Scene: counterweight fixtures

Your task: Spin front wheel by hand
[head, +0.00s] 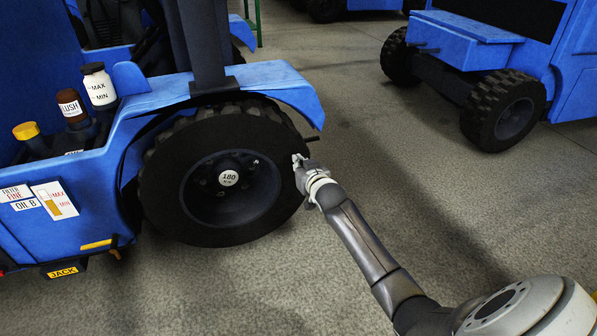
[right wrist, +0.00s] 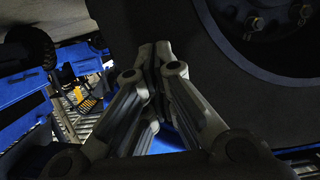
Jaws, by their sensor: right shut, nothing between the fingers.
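The front wheel (head: 205,229) is a large black tyre with a dark rim and a round hub label reading 180, under the blue fender of a blue vehicle at the left of the head view. My right gripper (head: 297,160) is shut and empty at the tyre's right edge. In the right wrist view the shut fingers (right wrist: 154,58) lie in front of the dark tyre sidewall (right wrist: 215,95), and rim bolts show at top right. I cannot tell whether the fingertips touch the rubber. My left gripper is not in view.
The blue fender (head: 275,80) overhangs the wheel. A white bottle (head: 99,88), a brown bottle (head: 73,108) and a yellow-capped container (head: 27,131) stand on the vehicle's left side. Another blue vehicle (head: 470,40) stands at upper right. Open concrete floor (head: 385,150) lies between.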

